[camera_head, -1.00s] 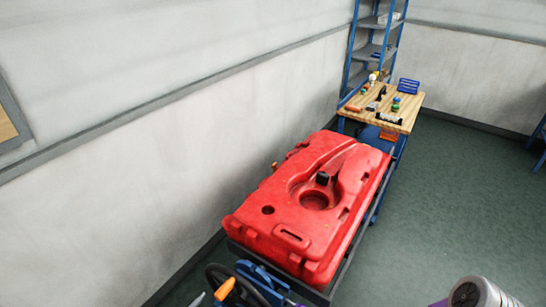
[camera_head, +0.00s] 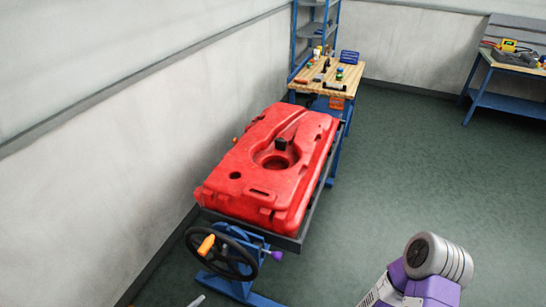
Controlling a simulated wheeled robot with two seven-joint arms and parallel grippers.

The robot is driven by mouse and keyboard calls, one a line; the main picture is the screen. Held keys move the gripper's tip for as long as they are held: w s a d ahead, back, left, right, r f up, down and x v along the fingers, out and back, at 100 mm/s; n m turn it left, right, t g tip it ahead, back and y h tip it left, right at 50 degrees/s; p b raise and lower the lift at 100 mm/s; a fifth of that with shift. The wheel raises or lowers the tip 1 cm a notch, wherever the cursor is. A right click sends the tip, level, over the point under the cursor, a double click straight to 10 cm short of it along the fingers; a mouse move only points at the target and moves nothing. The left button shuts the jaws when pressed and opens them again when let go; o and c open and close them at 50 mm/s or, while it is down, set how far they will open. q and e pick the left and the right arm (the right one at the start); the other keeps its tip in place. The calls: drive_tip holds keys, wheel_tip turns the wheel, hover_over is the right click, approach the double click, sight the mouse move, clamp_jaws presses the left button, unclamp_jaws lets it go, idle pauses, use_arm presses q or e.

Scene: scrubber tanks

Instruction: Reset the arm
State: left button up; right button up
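My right arm shows at the lower right as a purple and silver link (camera_head: 437,262); its gripper is outside the view. A black handwheel (camera_head: 222,252) with an orange handle (camera_head: 206,244) is at the stand's near end.
Behind the tank stands a wooden-topped workbench (camera_head: 351,72) with small tools, beside a blue shelf rack (camera_head: 318,33). Another blue bench (camera_head: 510,68) with equipment is at the far right. A pale wall runs along the left. Open green floor (camera_head: 395,155) lies right of the tank.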

use_arm(q)
drive_tip(key=s+d+f+m+g+h, duration=0.2)
drive_tip(key=s+d+m+g+h, duration=0.3)
drive_tip(key=d+m+g, duration=0.75)
drive_tip(key=s+f+m+g+y+b, duration=0.1)
drive_tip(key=s+f+m+g+y, duration=0.2)
drive_tip(key=m, duration=0.9)
drive_tip(key=s+f+m+g+y+b, duration=0.1)
drive_tip(key=s+f+m+g+y, duration=0.25)
drive_tip(key=m, duration=0.85)
drive_tip(key=w+m+t+y, duration=0.1)
drive_tip(key=m+t, duration=0.1)
drive_tip(key=m, duration=0.4)
drive_tip(key=w+d+m+t+y, duration=0.1)
drive_tip(key=w+m+t+y, duration=0.1)
drive_tip(key=m, duration=0.4)
drive_tip(key=w+m+t+y, duration=0.1)
drive_tip(key=w+m, duration=0.1)
drive_tip(key=m, duration=0.5)
drive_tip(key=shift+w+d+t+y, duration=0.2)
drive_tip(key=shift+d+t+y, duration=0.15)
drive_tip(key=shift+d+t, duration=0.05)
